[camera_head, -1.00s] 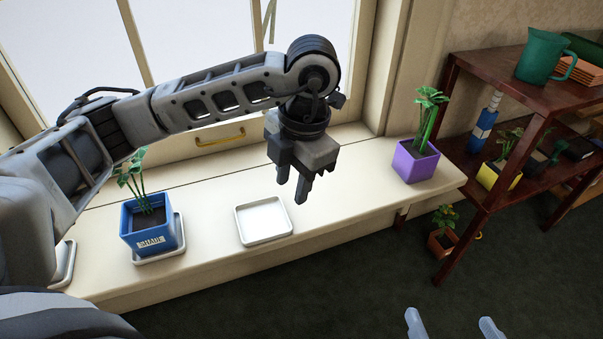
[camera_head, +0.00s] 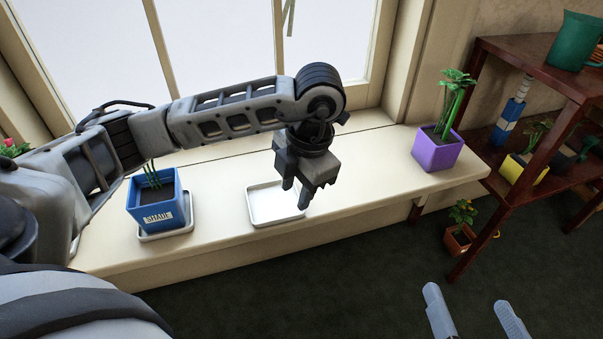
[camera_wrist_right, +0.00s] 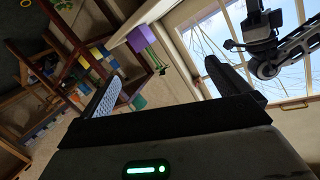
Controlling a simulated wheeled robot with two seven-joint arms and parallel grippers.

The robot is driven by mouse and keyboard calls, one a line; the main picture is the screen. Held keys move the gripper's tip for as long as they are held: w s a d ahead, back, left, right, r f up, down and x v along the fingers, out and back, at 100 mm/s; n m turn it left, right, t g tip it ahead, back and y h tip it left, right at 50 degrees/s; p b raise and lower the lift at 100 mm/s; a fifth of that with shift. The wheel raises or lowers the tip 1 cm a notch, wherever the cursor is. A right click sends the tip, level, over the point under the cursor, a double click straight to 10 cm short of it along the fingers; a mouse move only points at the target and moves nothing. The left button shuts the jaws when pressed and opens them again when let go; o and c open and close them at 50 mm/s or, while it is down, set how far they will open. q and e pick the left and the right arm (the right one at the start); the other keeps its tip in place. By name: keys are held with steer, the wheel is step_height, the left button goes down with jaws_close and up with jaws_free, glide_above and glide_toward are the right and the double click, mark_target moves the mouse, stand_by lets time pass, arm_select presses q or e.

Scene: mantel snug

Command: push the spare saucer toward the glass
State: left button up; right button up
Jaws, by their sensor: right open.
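The spare saucer (camera_head: 264,210) is a white, square, empty dish lying flat on the cream window sill in the head view. The window glass (camera_head: 225,40) is behind it, with bare sill between. My left gripper (camera_head: 296,198) points down over the saucer's right side and hides part of it. Its two fingertips look apart with nothing between them; whether they touch the saucer I cannot tell. My right gripper (camera_head: 475,318) is open and empty, low at the right over the dark floor. Its fingers also show in the right wrist view (camera_wrist_right: 170,88).
A blue labelled pot (camera_head: 153,207) stands in another white saucer (camera_head: 187,222) left of the spare one. A purple pot (camera_head: 437,154) stands on the sill's right end. A dark red shelf (camera_head: 505,50) with pots and a green jug (camera_head: 573,42) is at the right.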

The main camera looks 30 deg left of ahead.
mark_target(290, 217)
arm_select(q)
steer(key=f, duration=0.2)
steer(key=f+b, duration=0.1)
steer(key=f, duration=0.1)
steer(key=a+f+b, duration=0.1)
steer(key=f, duration=0.2)
steer(key=shift+s+a, duration=0.1)
steer(key=shift+s, duration=0.05)
arm_select(e)
steer(key=shift+a+r+m+y, duration=0.3)
steer(key=shift+a+m+y, duration=0.05)
steer(key=shift+m+y, duration=0.15)
arm_select(q)
jaws_close()
arm_select(e)
steer(key=shift+r, duration=0.1)
